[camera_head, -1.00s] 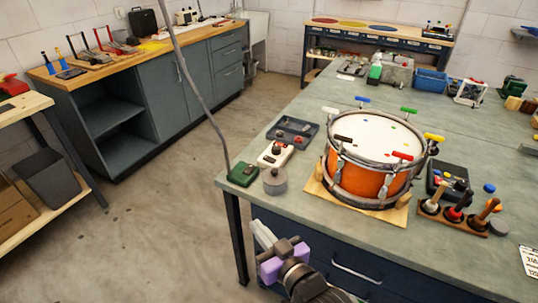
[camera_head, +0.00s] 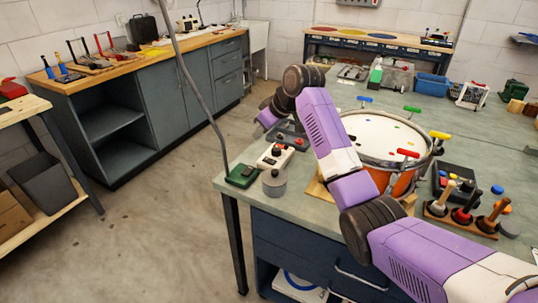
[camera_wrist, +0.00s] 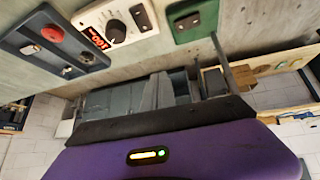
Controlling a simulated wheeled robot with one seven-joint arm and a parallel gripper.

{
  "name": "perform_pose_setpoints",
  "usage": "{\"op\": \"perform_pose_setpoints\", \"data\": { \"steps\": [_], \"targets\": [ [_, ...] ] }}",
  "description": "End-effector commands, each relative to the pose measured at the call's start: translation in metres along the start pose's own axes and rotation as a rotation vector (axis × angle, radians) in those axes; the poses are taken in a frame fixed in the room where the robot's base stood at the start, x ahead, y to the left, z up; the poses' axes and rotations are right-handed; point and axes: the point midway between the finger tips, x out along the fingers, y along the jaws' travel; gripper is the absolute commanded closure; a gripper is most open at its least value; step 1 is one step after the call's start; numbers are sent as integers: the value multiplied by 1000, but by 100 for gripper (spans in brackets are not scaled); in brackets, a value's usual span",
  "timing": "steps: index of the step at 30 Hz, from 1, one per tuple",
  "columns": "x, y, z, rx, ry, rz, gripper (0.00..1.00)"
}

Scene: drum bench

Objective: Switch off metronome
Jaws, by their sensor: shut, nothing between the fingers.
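The white box on the bench's near left corner, which I take for the metronome (camera_head: 269,160), shows close up in the wrist view (camera_wrist: 117,36). It has a lit red digit display (camera_wrist: 96,38), a round dark knob (camera_wrist: 116,26) and a black rocker switch (camera_wrist: 141,17). My gripper (camera_head: 266,118) is beyond and above it in the head view, shut and empty. Its purple body fills the bottom of the wrist view. Its fingertips are not clearly seen. I see no contact with the box.
A green box (camera_head: 242,175) and a grey cylinder (camera_head: 274,183) sit beside the white box. A dark tray (camera_wrist: 50,48) with a red button lies on its other side. My arm passes in front of the drum (camera_head: 384,137). Mallets (camera_head: 466,205) stand in a wooden holder.

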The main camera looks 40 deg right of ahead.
Motion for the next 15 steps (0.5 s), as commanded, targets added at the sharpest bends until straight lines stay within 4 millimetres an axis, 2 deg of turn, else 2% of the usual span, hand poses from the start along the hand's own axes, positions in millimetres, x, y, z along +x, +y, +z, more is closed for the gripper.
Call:
{"op": "perform_pose_setpoints", "data": {
  "steps": [1,6,10,15],
  "targets": [
    [-14,10,0,-21,-55,-19,100],
    [-56,24,9,-75,-214,-95,100],
    [-75,28,13,-95,-275,-126,100],
    [-81,28,15,-101,-294,-138,100]
  ]
}}
